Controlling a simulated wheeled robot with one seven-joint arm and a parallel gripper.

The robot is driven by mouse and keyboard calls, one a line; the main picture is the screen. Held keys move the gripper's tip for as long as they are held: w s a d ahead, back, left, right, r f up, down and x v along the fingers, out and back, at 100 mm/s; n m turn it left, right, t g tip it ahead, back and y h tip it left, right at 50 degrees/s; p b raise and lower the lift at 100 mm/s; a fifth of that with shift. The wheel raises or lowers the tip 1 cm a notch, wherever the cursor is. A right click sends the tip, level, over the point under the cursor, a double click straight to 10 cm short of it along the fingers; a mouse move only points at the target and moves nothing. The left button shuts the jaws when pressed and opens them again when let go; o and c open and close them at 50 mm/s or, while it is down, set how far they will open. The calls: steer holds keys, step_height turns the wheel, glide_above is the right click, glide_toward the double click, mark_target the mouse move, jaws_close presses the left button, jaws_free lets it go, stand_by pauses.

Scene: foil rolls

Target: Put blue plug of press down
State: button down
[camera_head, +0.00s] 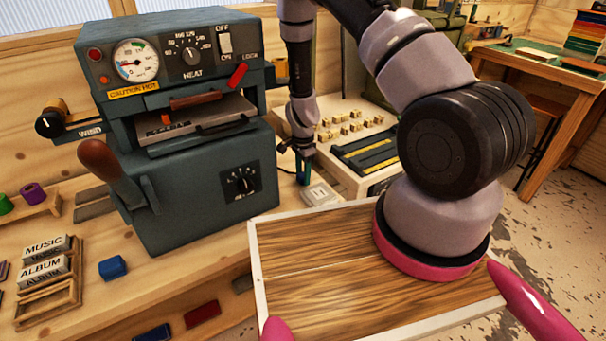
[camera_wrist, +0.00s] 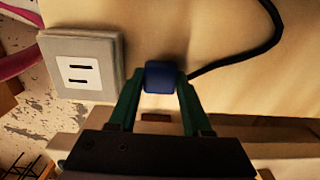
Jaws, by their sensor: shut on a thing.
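The blue plug (camera_wrist: 160,77) is between the fingertips of my gripper (camera_wrist: 158,90), which is shut on it. A black cord (camera_wrist: 240,62) runs from the plug to the upper right in the wrist view. In the head view my gripper (camera_head: 303,168) hangs over the table just behind a white socket block (camera_head: 321,194). In the wrist view the socket block (camera_wrist: 80,64), with two dark slots, lies to the left of the plug, apart from it. The teal press (camera_head: 180,140) stands left of my gripper. Whether the plug touches the table is unclear.
A white box with several small blocks (camera_head: 352,130) stands right of the gripper. A wooden tray (camera_head: 320,262) is in front. A blue block (camera_head: 113,267) and stamps marked MUSIC and ALBUM (camera_head: 45,262) lie at left.

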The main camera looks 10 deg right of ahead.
steer(key=shift+f, duration=0.45)
steer(key=shift+c, duration=1.7)
jaws_free()
steer(key=s+d+r+n+t+y, duration=0.1)
steer(key=s+r+n+t+y, duration=0.15)
steer(key=r, duration=1.75)
steer(key=s+r+n+t+y, duration=0.1)
steer(key=s+r+n, duration=0.15)
steer(key=r, duration=1.85)
steer(key=s+d+r+n+t, duration=0.2)
steer(key=s+r, duration=0.5)
steer(key=s, duration=0.1)
steer(key=s+d+r+n+t+h, duration=0.1)
steer(key=s+d+r+n, duration=0.1)
steer(key=s+r, duration=0.5)
steer(key=shift+s+d+r+n+t, duration=0.15)
steer(key=shift+s+d+n+t, duration=0.25)
steer(key=shift+s+n, duration=0.55)
